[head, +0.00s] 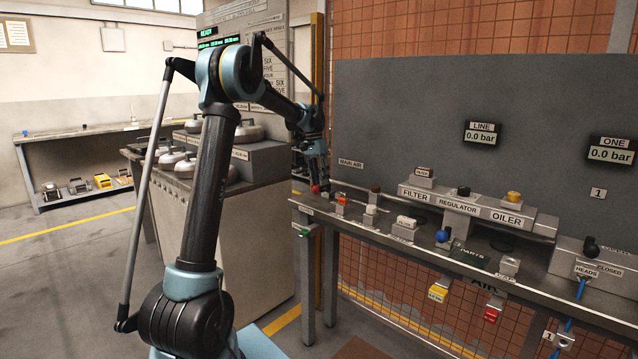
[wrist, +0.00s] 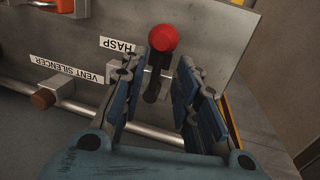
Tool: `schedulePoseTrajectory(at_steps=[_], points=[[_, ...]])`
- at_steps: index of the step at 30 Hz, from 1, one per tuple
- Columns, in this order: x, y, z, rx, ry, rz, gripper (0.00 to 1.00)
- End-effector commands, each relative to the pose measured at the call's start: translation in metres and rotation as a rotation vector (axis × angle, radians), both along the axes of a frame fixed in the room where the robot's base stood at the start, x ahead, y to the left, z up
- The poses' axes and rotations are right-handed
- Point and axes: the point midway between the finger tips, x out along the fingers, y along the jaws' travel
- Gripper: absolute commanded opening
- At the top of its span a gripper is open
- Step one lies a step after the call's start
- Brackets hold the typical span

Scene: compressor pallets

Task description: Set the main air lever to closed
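The main air lever has a red ball knob (wrist: 163,38) on a dark stem, set on a metal pipe, in the wrist view. In the head view the red knob (head: 316,189) shows at the left end of the bench, near the MAIN AIR label (head: 351,164). My gripper (wrist: 160,72) is open, with one finger on each side of the lever's stem and gaps between. In the head view my gripper (head: 318,178) points down just above the knob. The lower stem is partly in shadow, and I cannot read an open or closed mark for it.
A HASP label (wrist: 119,46) and a brown vent silencer (wrist: 43,98) sit beside the lever. To the right on the bench are an orange block (head: 342,200), the FILTER unit (head: 415,194) and a blue knob (head: 442,236). A grey panel (head: 400,110) stands behind.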

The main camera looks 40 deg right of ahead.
Motion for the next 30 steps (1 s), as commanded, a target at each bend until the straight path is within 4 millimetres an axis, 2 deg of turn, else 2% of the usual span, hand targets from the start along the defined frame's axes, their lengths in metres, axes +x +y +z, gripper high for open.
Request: schedulePoseTrajectory(at_steps=[9, 15, 21, 30], points=[[0.013, 0.001, 0.058, 0.000, 0.000, 0.001, 0.29], [0.020, 0.001, 0.088, 0.000, 0.000, 0.002, 0.29], [0.023, 0.001, 0.103, 0.000, 0.001, 0.001, 0.29], [0.023, 0.002, 0.105, 0.000, 0.001, 0.001, 0.29]])
